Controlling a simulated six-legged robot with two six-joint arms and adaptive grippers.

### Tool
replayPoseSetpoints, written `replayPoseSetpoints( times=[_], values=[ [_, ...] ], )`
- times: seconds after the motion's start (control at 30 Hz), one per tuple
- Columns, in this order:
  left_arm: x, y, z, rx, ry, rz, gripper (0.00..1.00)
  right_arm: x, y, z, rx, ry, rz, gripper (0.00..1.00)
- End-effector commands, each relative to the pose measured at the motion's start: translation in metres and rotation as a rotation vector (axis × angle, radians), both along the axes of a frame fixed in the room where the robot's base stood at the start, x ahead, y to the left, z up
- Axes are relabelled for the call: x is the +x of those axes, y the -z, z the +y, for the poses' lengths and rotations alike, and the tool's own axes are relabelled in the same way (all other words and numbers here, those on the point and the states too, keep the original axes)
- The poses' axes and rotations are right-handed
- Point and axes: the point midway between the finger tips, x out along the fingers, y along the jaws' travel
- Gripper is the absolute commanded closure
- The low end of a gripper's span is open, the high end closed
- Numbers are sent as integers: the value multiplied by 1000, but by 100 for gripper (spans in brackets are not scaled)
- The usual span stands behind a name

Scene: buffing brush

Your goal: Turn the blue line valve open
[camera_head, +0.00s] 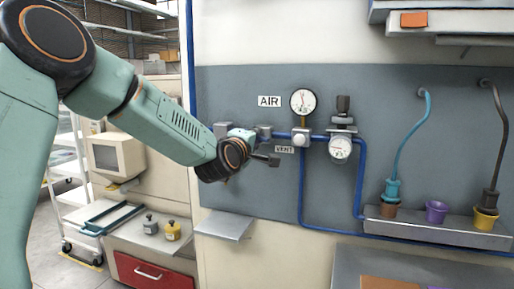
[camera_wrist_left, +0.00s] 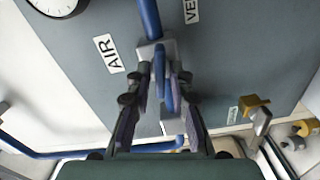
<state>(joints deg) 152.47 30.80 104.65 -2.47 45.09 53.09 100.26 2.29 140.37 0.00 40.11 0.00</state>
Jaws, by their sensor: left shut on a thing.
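The blue line valve shows best in the left wrist view, with a grey body (camera_wrist_left: 153,48) on the blue pipe and a blue lever handle (camera_wrist_left: 167,92). My left gripper (camera_wrist_left: 165,88) is shut on that blue handle, with dark fingers on both sides of it. In the head view my left gripper (camera_head: 250,142) is at the left end of the blue pipe, beside the grey valve body (camera_head: 264,131). My own wrist hides most of the handle there. My right gripper is not in view.
The AIR sign (camera_head: 269,101), a gauge (camera_head: 303,101) and a regulator gauge (camera_head: 340,149) are on the panel to the right. A small grey shelf (camera_head: 222,226) juts out below the arm.

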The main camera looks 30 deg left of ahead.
Motion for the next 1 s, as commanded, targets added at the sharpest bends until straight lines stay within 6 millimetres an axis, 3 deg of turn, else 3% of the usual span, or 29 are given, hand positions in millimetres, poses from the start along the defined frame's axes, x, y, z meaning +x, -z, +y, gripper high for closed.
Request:
replayPoseSetpoints(
  times=[0.4, 0.97, 1.0],
  values=[
    [0, -1, 2, -187, -6, -52, 100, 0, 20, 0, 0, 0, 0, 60],
    [0, 0, 2, -216, -6, -56, 100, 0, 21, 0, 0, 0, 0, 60],
    [0, 0, 2, -216, -6, -56, 78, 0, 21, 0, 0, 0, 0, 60]
  ],
)
